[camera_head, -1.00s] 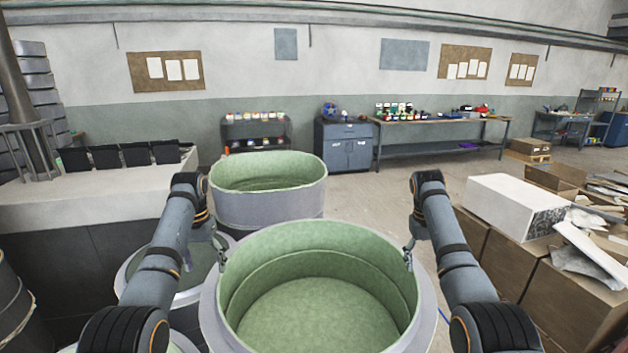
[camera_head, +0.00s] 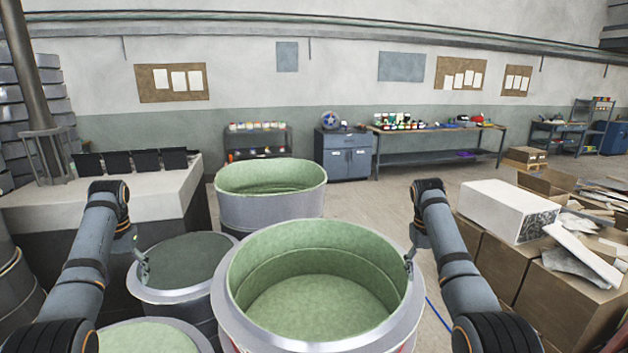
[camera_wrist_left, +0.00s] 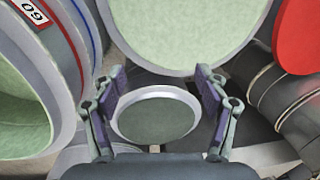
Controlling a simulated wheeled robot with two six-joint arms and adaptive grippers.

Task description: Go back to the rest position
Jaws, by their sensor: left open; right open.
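My left gripper (camera_head: 143,268) is open and empty, above the left edge of a round mould with a dark grey-green top (camera_head: 184,262). In the left wrist view the two fingers of the gripper (camera_wrist_left: 160,80) are spread wide, with a round grey-green top (camera_wrist_left: 156,120) below between them. My right gripper (camera_head: 409,262) hangs just beside the right rim of the large front green-lined mould (camera_head: 318,308). Its jaws are small in view, but nothing shows held in them. Both arms reach forward, one on each side of the front mould.
Another green-lined mould (camera_head: 270,210) stands behind the front one. A green top (camera_head: 150,338) shows at the bottom left. A white-topped bench (camera_head: 150,188) is at the left; cardboard boxes (camera_head: 560,300) with scrap fill the right. Open floor lies behind toward the workbench (camera_head: 440,128).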

